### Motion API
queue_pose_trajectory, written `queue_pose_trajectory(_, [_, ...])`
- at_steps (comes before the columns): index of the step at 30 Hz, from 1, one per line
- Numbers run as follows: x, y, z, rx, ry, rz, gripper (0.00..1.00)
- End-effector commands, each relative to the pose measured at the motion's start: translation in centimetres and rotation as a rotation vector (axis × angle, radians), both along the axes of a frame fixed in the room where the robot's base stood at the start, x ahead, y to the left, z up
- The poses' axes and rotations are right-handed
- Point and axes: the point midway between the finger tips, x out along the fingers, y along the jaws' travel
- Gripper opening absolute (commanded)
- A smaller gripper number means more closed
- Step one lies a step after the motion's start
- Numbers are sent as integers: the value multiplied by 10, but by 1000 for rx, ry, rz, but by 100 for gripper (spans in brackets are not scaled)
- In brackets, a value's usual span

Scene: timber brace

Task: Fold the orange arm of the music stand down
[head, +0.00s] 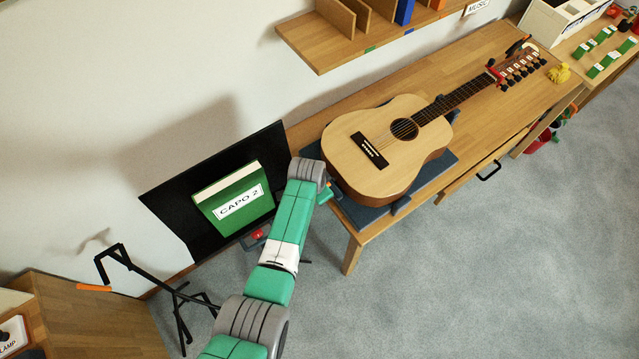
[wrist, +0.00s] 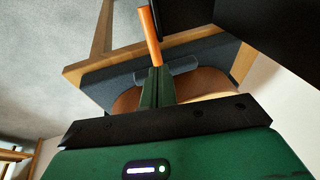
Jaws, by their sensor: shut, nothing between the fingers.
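The music stand's black desk (head: 165,200) is at left centre in the head view. A thin black bar with an orange end (head: 93,288) sticks out at the stand's lower left. In the wrist view an orange rod (wrist: 150,35) rises just beyond my gripper (wrist: 159,72), beside a black panel. My gripper's green fingers are shut and empty, with the rod close to their tips; I cannot tell if they touch. My arm hides part of the stand in the head view.
A guitar (head: 385,145) lies on a dark mat on the wooden bench (head: 480,60), close to the right of my gripper. A wooden shelf (head: 335,45) hangs above. A wooden cabinet (head: 90,320) stands at lower left. Grey floor is open at right.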

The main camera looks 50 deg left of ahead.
Motion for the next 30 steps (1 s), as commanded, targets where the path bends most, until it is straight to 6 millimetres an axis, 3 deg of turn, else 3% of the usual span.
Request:
queue_pose_trajectory(5, [-1,-1,10,0,0,-1,0])
queue_pose_trajectory(21, [-20,-23,120,2,-2,-4,0])
queue_pose_trajectory(30, [-24,-27,135,0,1,-3,0])
